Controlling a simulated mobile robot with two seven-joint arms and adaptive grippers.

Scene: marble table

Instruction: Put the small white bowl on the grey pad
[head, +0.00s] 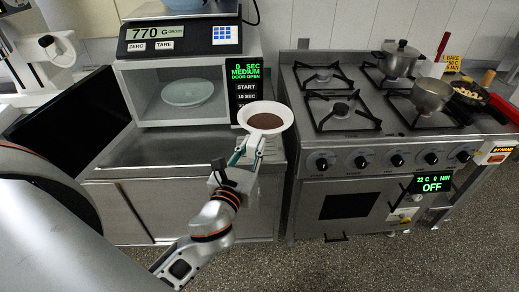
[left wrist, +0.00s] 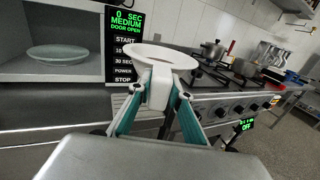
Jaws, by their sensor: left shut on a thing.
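The small white bowl (head: 287,113) has a wide pale rim and a brown inside in the head view. It also shows edge-on in the left wrist view (left wrist: 160,52), with a white handle-like part between the fingers. My left gripper (head: 247,146) is shut on this part of the bowl, from the near side. The bowl is in front of the microwave's right side, over the steel counter's right end. I cannot tell whether it touches anything below. I cannot make out a grey pad in either view. My right gripper does not show.
The microwave (head: 160,104) stands open with a glass plate (head: 187,92) inside; its dark door (head: 75,120) swings out left. A scale (head: 180,36) sits on top. The stove (head: 350,150), right, carries pots (head: 432,95). The steel counter (head: 150,150) is clear at centre.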

